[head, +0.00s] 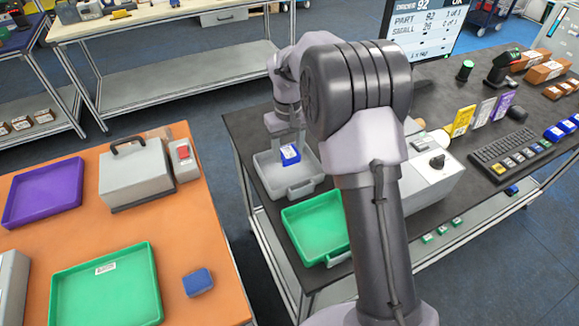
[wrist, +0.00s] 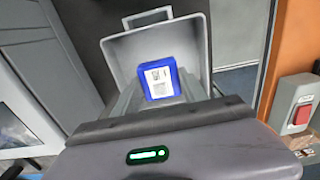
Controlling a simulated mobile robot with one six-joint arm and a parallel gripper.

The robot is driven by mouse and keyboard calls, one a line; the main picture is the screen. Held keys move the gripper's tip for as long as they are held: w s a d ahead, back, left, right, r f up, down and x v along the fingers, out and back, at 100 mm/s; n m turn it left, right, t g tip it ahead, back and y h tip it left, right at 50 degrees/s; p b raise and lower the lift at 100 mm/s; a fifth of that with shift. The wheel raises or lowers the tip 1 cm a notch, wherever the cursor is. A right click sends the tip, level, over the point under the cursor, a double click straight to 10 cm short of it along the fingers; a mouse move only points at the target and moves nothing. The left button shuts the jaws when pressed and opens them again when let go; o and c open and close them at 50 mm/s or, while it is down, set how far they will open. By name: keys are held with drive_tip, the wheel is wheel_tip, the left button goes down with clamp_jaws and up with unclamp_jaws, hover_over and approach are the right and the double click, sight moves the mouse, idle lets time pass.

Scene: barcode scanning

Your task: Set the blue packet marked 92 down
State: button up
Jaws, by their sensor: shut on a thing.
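The blue packet (head: 290,154) has a white label on its face; the label also shows in the wrist view, where the packet (wrist: 159,79) is held between my fingers. My gripper (head: 285,152) is shut on it, over a grey tray (head: 302,187) on the dark table. In the wrist view the grey tray (wrist: 117,48) lies behind and around the packet. I cannot tell whether the packet touches the tray floor. The number on its label is too small to read. Part of my fingers is hidden.
A green tray (head: 316,228) stands right in front of the grey tray. A grey-white machine (head: 432,172) is to the right, partly behind my arm. The orange table (head: 100,228) at the left holds trays, a grey case (head: 137,176) and a blue block (head: 197,282).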

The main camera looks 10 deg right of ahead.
sight(288, 172)
wheel_tip(288, 172, down, 6)
drive_tip(key=shift+r+b, duration=0.15)
drive_tip(key=shift+b, duration=0.75)
drive_tip(key=o, duration=1.5)
